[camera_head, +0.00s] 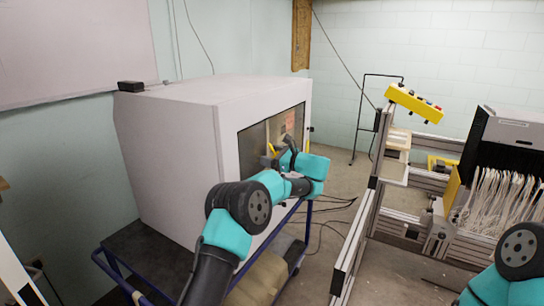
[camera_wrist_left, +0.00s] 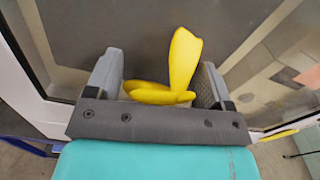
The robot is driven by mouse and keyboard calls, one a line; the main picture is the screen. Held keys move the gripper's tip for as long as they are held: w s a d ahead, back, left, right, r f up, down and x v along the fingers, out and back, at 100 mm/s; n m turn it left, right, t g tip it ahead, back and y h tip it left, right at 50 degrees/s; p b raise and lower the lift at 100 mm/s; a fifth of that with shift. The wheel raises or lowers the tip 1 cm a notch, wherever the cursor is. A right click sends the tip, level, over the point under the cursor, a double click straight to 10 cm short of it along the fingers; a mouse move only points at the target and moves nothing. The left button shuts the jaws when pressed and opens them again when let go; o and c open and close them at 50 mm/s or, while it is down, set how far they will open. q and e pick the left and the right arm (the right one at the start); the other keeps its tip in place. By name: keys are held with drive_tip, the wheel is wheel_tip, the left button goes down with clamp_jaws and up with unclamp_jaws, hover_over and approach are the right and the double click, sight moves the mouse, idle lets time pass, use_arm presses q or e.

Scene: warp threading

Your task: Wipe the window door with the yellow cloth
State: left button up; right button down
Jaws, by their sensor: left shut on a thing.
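The yellow cloth (camera_wrist_left: 183,62) is pinched between the two fingers of my left gripper (camera_wrist_left: 162,78), with one end sticking up and a fold lying across. In the head view a small bit of the cloth (camera_head: 272,149) shows beside my left gripper (camera_head: 284,158), which is at the window door (camera_head: 252,146) of the white cabinet. The door's dark glass fills much of the left wrist view (camera_wrist_left: 90,22), close behind the cloth. I cannot tell whether the cloth touches the glass. My right gripper is out of view; only part of that arm shows at the lower right.
The white cabinet (camera_head: 165,160) stands on a blue-framed cart (camera_head: 110,265). To the right is a metal profile frame (camera_head: 355,235) with a yellow control box (camera_head: 414,103) and a bundle of white threads (camera_head: 495,200). Dark cables lie on the floor between.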

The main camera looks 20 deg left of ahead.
sight(253, 160)
use_arm(q)
drive_tip(key=shift+s+a, duration=0.25)
drive_tip(key=shift+s, duration=0.6)
drive_tip(key=shift+s+a, duration=0.25)
drive_tip(key=shift+s, duration=0.6)
drive_tip(key=shift+s, duration=0.1)
drive_tip(key=shift+s+a, duration=0.2)
drive_tip(key=shift+s, duration=0.6)
drive_tip(key=shift+s+a, duration=0.2)
drive_tip(key=shift+s, duration=0.6)
drive_tip(key=shift+d, duration=0.15)
drive_tip(key=shift+v, duration=2.9)
drive_tip(key=shift+v, duration=1.5)
